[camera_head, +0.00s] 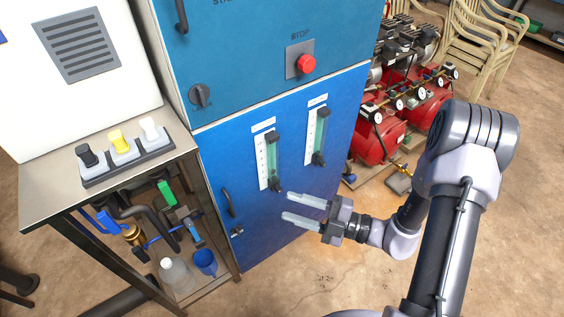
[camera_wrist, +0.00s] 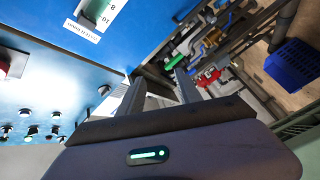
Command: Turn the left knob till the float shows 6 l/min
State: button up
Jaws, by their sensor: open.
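Two flow meters with white scales and greenish tubes are on the blue cabinet front in the head view. The left meter (camera_head: 268,160) has a dark knob (camera_head: 275,185) at its lower end; the right meter (camera_head: 316,135) is higher up in the picture. The floats are too small to read. My gripper (camera_head: 285,206) is open and empty, below and right of the left knob in the picture, apart from it.
A red stop button (camera_head: 306,64) and a dark rotary switch (camera_head: 201,95) are on the upper cabinet. A cabinet handle (camera_head: 228,202) sticks out left of the meters. A steel table (camera_head: 62,190) stands at left. Red compressors (camera_head: 375,140) stand behind right.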

jog(key=w+d+f+m+t+h, duration=0.2)
jog(key=d+f+m+t, duration=0.15)
jog(key=f+m, duration=0.4)
jog(key=m+t+h, duration=0.5)
jog(key=m, duration=0.6)
send_near(280, 192)
jog(key=b+x, duration=0.4)
jog(key=x, duration=0.3)
jog(key=shift+w, duration=0.2)
jog(key=shift+w+a+r+b, duration=0.1)
jog(key=shift+w+a+b, duration=0.25)
jog(key=shift+w, duration=0.2)
grip_shut()
